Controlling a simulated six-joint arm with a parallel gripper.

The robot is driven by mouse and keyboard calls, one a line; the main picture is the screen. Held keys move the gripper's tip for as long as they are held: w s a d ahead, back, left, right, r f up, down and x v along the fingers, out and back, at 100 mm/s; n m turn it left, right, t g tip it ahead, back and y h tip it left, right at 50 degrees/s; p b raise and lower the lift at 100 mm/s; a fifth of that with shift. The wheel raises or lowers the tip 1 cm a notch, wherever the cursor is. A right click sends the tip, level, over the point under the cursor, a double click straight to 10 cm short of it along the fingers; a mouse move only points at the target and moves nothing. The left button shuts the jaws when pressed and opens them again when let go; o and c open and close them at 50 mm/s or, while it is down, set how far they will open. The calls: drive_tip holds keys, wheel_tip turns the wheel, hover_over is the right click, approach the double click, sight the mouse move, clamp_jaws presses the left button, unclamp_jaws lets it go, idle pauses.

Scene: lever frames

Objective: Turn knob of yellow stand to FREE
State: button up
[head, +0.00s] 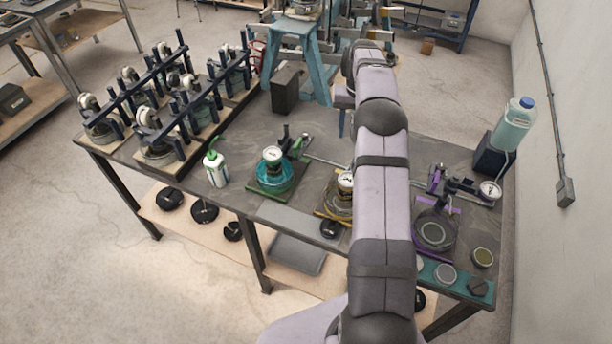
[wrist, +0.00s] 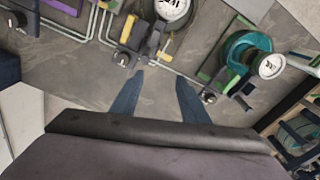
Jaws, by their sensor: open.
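The yellow stand (head: 335,211) is on the bench in the head view, partly hidden by my arm, with a round white gauge (head: 345,181). In the wrist view its gauge (wrist: 172,8) is at the top middle, cut by the edge. A yellow part (wrist: 127,28) and a dark block (wrist: 152,42) with small pale fittings are below the gauge. I cannot tell which is the knob, and no FREE mark is readable. My gripper (wrist: 160,76) is open and empty, its two dark blue fingers apart and pointing toward these parts without visible contact. In the head view my gripper is hidden.
A green stand (head: 263,190) with a teal dish is left of the yellow one; its gauge (wrist: 270,65) is at right in the wrist view. A purple stand (head: 434,230) is right of my arm. A white bottle (head: 215,168) stands further left. Thin pipes run along the bench.

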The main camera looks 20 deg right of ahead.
drive_tip(key=s+a+n, duration=0.2)
drive_tip(key=s+a, duration=0.4)
drive_tip(key=a, duration=0.3)
drive_tip(key=s+a+n+t+b, duration=0.1)
drive_tip(key=s+a, duration=0.5)
drive_tip(key=a, duration=0.4)
drive_tip(key=shift+s+a+r+n, duration=0.15)
drive_tip(key=shift+a+r+n, duration=0.05)
drive_tip(key=shift+r+n, duration=0.2)
drive_tip(key=s+a+f+b, duration=0.2)
drive_tip(key=s+b, duration=0.1)
drive_tip(key=s, duration=0.3)
drive_tip(key=s+a+f+n+g+b, duration=0.1)
drive_tip(key=s+a+f+b, duration=0.1)
drive_tip(key=s, duration=0.5)
drive_tip(key=s+a+f+b, duration=0.1)
drive_tip(key=s+f+b, duration=0.3)
drive_tip(key=s, duration=0.2)
drive_tip(key=shift+s+a+f+n+g, duration=0.2)
drive_tip(key=shift+a+n+g, duration=0.1)
drive_tip(key=shift+a, duration=0.1)
